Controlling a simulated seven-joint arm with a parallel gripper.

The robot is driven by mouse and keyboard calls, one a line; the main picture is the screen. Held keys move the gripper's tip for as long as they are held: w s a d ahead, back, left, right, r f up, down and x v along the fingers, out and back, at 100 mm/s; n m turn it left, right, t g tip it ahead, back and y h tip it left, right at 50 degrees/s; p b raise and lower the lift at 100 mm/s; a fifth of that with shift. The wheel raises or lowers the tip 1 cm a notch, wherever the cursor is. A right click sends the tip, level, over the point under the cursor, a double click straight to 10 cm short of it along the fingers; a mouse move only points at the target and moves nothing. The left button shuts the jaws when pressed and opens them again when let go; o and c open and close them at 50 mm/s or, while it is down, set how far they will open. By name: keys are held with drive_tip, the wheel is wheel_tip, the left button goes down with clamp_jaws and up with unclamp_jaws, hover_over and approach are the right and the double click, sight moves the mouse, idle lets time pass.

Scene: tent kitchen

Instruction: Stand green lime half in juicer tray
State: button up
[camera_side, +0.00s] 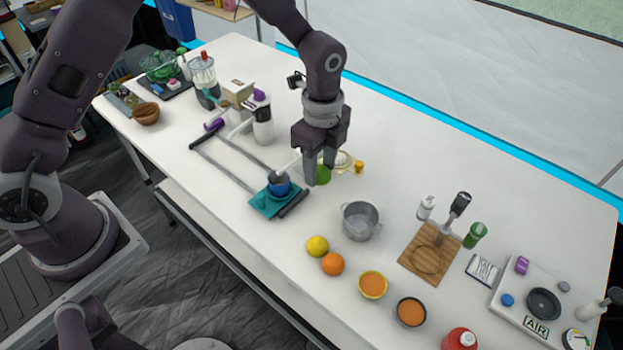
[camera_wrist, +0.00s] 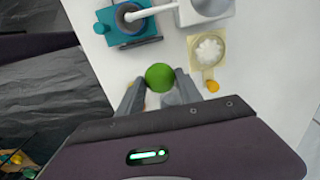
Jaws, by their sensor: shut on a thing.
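My gripper (camera_side: 318,172) is shut on the green lime half (camera_side: 324,175), pointing down over the white table. In the wrist view the lime half (camera_wrist: 160,77) shows as a round green shape between the fingertips of my gripper (camera_wrist: 158,88). I cannot tell whether it touches the table. A pale yellow tray with a white ribbed dome (camera_wrist: 194,64), which looks like the juicer tray, lies to the right of the lime, apart from it. In the side view this tray (camera_side: 350,166) is partly hidden behind my gripper. A small orange-yellow piece (camera_wrist: 212,86) is at its edge.
A grey pot (camera_side: 361,222), a lemon (camera_side: 317,246) and an orange (camera_side: 332,264) are nearer the front.

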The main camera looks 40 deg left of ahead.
approach(338, 160)
drive_tip(key=shift+s, duration=0.1)
drive_tip(key=shift+f, duration=2.8)
drive_tip(key=shift+f, duration=0.45)
drive_tip(key=o, duration=0.7)
wheel_tip(338, 160, up, 11)
